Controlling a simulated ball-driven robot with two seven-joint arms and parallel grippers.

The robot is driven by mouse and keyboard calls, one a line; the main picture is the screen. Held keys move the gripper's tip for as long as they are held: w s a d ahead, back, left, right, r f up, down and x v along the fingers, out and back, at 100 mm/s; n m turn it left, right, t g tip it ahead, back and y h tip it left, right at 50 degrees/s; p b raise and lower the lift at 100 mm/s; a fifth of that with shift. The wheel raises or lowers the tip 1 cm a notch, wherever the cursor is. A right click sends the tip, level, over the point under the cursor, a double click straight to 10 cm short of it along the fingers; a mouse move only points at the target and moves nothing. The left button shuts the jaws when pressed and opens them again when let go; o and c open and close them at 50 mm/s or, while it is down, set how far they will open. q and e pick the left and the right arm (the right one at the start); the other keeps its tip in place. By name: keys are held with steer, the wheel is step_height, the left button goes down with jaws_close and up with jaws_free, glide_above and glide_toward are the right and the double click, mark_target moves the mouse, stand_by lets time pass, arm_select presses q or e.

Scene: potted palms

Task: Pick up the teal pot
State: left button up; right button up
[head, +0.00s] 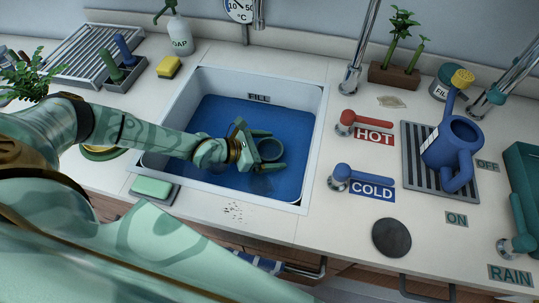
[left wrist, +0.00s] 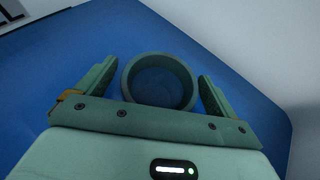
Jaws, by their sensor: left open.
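The teal pot (head: 270,150) is a small round open-topped vessel, upright in the white sink (head: 318,120) over its blue bottom. My left gripper (head: 276,151) reaches into the sink from the left. Its jaws are open, with one finger on each side of the pot. In the left wrist view the pot (left wrist: 189,88) shows as a dark teal ring between the fingers of the left gripper (left wrist: 158,70). Small gaps show between the rim and both fingers, so the pot does not look gripped. Its lower part is hidden. My right gripper is not in view.
Red HOT (head: 347,120) and blue COLD (head: 342,175) levers stand right of the sink. A blue watering can (head: 452,150) stands on a striped mat further right. A green sponge (head: 152,188) lies by the sink's front left corner. The sink walls surround my gripper.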

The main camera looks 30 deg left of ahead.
arm_select(q)
steer(key=c, duration=1.1)
steer(key=shift+r, duration=0.15)
step_height(320, 180, up, 10)
steer(key=p, duration=0.4)
steer(key=shift+p, duration=0.35)
